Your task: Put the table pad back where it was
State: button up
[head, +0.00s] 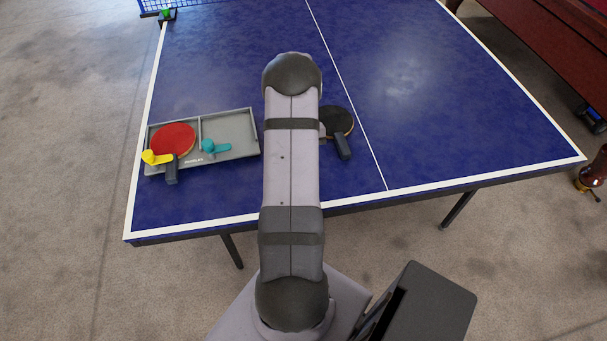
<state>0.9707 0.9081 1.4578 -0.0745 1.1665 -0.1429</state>
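Two table tennis bats are in the head view; I cannot tell which thing the task calls the table pad. The red bat (173,139) lies in the left part of a grey tray (242,150), its dark handle sticking out over the front rim. The black bat (338,122) lies on the blue table (240,65), just right of my arm, its handle pointing toward the front edge. My arm hides its left side, where a small grey piece shows that I cannot make out. My gripper is hidden behind my arm, so its state does not show.
A yellow item (156,157) lies by the red bat and a teal item (213,147) lies in the tray's right compartment. The net (205,4) crosses the far end, with a green item (166,14) at its post. The table's right side is clear.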

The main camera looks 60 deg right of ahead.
jog(key=shift+f, duration=0.45)
jog(key=shift+f, duration=0.2)
jog(key=o, duration=1)
jog(key=shift+r, duration=0.1)
jog(key=b+v, duration=0.2)
jog(key=v, duration=1)
jog(key=shift+r, duration=0.15)
